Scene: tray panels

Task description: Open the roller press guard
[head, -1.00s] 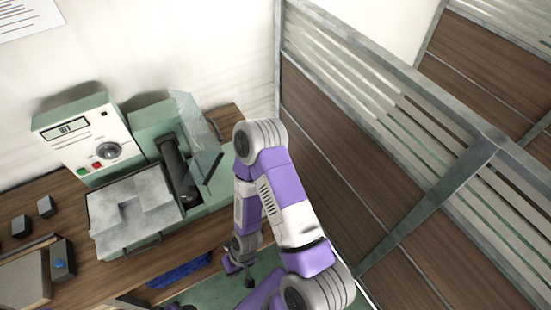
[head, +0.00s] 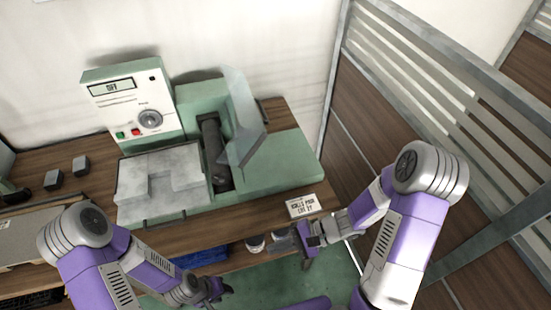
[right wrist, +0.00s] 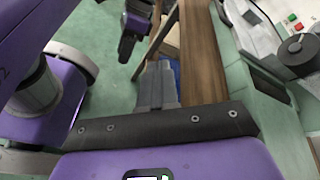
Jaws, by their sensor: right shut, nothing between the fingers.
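The roller press (head: 285,158) is a green machine on the wooden bench. Its clear guard (head: 243,125) stands raised and steeply tilted, so the dark roller (head: 214,150) beside it is uncovered. My right gripper (head: 284,241) is shut and empty, low in front of the press and apart from the guard. Its closed fingers also show in the right wrist view (right wrist: 158,85). My left gripper (head: 222,288) is at the bottom of the head view, below the bench's front edge; its jaws are too small to read.
A control box (head: 126,104) with a dial stands at the back left. A grey metal tray (head: 150,182) lies left of the roller. A white label card (head: 303,206) lies in front of the press. A slatted partition (head: 345,110) rises on the right.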

